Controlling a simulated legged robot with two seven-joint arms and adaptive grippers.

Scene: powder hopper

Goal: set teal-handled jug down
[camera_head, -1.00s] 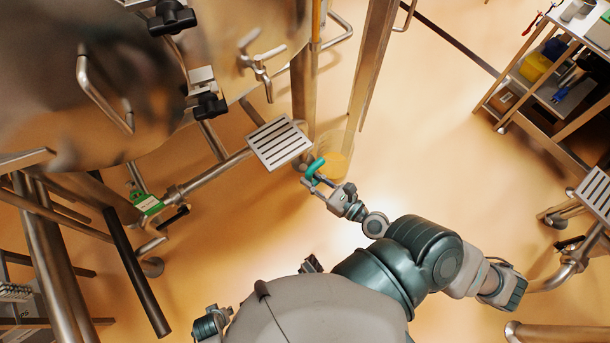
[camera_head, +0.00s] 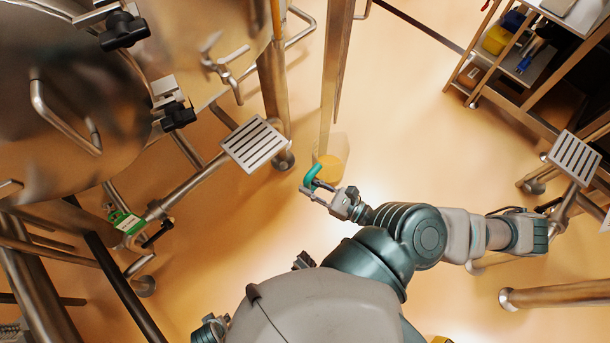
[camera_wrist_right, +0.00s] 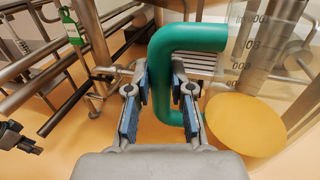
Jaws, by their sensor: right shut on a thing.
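The teal-handled jug is clear-walled with orange-yellow contents (camera_head: 329,169) in the lower part. Its teal handle (camera_head: 313,174) points toward my right gripper (camera_head: 317,189), which is shut on it. In the right wrist view the green handle (camera_wrist_right: 190,40) runs between the blue-padded fingers. Marks show on the clear wall (camera_wrist_right: 252,50), and the yellow contents (camera_wrist_right: 243,125) lie at right. The jug is over open floor; whether it touches anything beneath cannot be told. My left gripper does not show clearly.
A slotted metal plate (camera_head: 254,145) on a bar is left of the jug. A steel post (camera_head: 335,75) stands just behind it. Large steel vessels (camera_head: 70,100) fill the upper left. A shelved trolley (camera_head: 535,60) is upper right. Floor (camera_head: 420,130) between is clear.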

